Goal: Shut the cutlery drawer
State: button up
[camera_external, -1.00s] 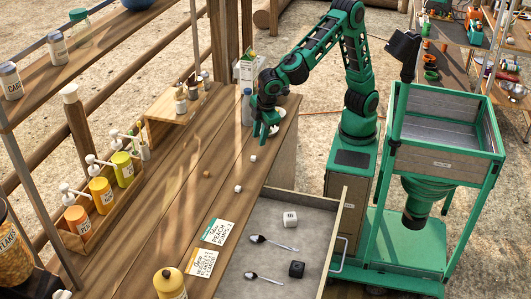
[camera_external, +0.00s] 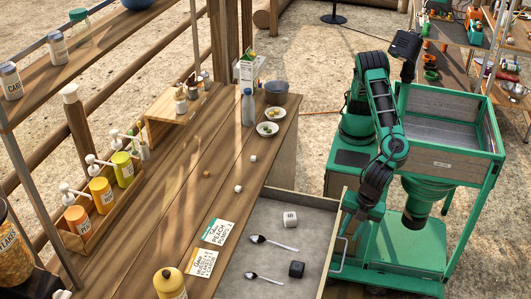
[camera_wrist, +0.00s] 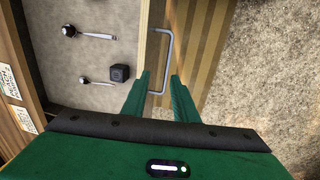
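The cutlery drawer (camera_external: 331,240) is pulled out from the right side of the wooden counter. Inside it lie two spoons (camera_external: 270,242), a white cube (camera_external: 290,219) and a dark cube (camera_external: 296,269). Its metal bar handle (camera_wrist: 169,62) is on the outer front face. My gripper (camera_wrist: 160,76) is open, with its two green fingers reaching toward the handle; in the wrist view the near part of the handle appears between the fingertips. I cannot tell whether they touch it. In the external view my gripper (camera_external: 350,216) is beside the drawer's front, partly hidden by my wrist.
The counter (camera_external: 185,190) holds two small bowls (camera_external: 267,129), a grey pot (camera_external: 276,92), a bottle (camera_external: 248,107), two cards (camera_external: 218,231) and a yellow jar (camera_external: 169,284). Open ground lies beyond the drawer front.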

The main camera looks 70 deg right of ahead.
aim_at(344, 253)
notch_tip(344, 253, down, 9)
jog(key=shift+d+f, duration=0.1)
jog(key=shift+f, duration=0.1)
dwell(0.3)
grip_shut()
dwell(1.4)
